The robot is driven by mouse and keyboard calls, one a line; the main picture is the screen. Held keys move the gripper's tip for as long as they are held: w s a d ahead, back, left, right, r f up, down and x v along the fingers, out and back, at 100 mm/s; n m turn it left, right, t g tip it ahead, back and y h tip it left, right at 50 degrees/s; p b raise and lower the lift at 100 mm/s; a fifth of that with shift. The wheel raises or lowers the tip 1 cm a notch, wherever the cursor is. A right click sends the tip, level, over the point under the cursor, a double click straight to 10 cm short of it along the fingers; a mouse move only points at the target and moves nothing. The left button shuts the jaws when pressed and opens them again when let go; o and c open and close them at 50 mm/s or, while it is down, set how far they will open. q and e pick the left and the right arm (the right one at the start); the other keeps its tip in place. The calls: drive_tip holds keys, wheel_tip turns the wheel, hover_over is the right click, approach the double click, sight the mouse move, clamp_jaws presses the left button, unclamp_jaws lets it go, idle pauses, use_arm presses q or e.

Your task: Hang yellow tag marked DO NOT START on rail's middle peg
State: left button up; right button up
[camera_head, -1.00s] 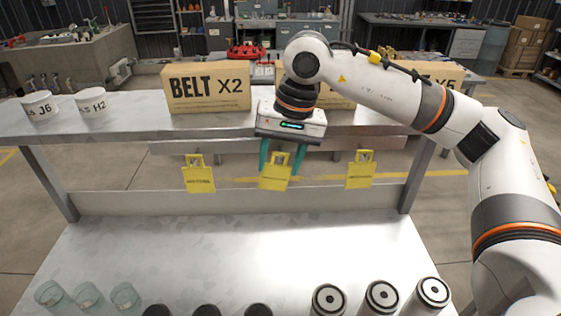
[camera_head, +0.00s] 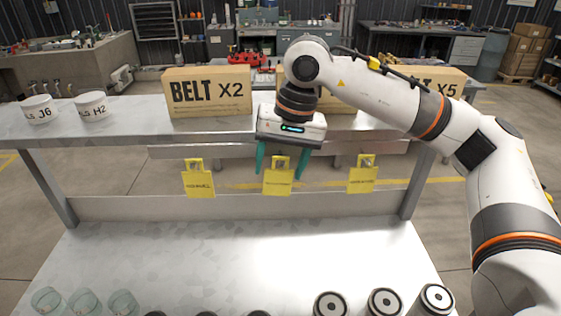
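Three yellow tags hang in a row on the rail (camera_head: 225,153) under the shelf edge: a left tag (camera_head: 198,184), a middle tag (camera_head: 277,183) and a right tag (camera_head: 362,180). Their print is too small to read surely, so I cannot tell which says DO NOT START. My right gripper (camera_head: 281,174) points down at the middle tag, its teal fingers spread to either side of the tag's top and apart from it. The middle tag appears to hang at the middle peg, which is hidden behind the tag and gripper. My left gripper is out of view.
Boxes marked BELT, including a left one (camera_head: 207,91), stand on the upper shelf (camera_head: 135,120) behind my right arm. White tubs (camera_head: 91,105) stand at its left. The bench middle is clear.

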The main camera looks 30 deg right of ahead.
drive_tip(key=shift+o, duration=0.9)
drive_tip(key=shift+r, duration=0.2)
drive_tip(key=b+v, duration=0.2)
drive_tip(key=v, duration=0.9)
drive_tip(key=shift+r, duration=0.3)
drive_tip(key=shift+s, duration=0.1)
